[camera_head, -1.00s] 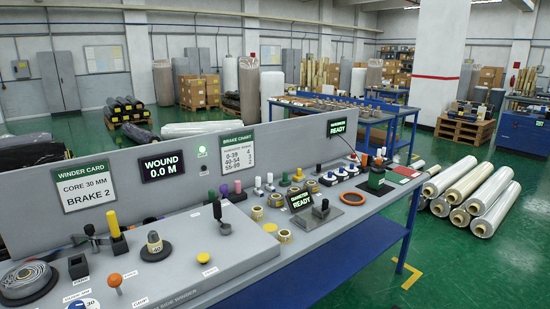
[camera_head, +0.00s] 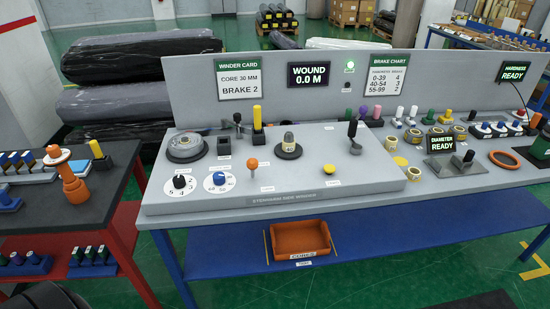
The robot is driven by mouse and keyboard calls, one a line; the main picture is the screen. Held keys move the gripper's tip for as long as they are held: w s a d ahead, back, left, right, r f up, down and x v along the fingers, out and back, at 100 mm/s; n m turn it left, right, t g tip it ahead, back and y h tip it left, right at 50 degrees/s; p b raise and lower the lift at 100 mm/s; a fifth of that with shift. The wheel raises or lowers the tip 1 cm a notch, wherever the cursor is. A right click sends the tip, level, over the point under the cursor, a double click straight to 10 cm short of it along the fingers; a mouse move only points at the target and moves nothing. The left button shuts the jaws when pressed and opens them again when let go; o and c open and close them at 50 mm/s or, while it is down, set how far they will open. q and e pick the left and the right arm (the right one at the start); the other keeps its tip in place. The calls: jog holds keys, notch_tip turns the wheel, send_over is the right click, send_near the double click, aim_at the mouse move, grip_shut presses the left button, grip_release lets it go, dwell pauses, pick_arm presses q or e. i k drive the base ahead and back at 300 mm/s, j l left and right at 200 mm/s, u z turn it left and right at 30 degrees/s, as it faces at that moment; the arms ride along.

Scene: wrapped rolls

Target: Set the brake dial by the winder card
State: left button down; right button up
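The winder card (camera_head: 239,77) stands on the back panel of the winder console and reads "CORE 30 MM, BRAKE 2". Two dials sit at the console's front left. One has a black knob (camera_head: 179,182) on a white face with small digits around it. The other has a blue knob (camera_head: 219,179) on a white face with larger numbers. Their labels are too small to read, and I cannot tell the exact pointer settings. Neither of my grippers is in view.
The wound display (camera_head: 309,75) reads 0.0 M. An orange bin (camera_head: 301,239) is on the lower shelf. A dark side table (camera_head: 95,212) stands left.

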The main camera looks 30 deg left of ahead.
aim_at(179, 181)
jog(key=u, duration=1.65)
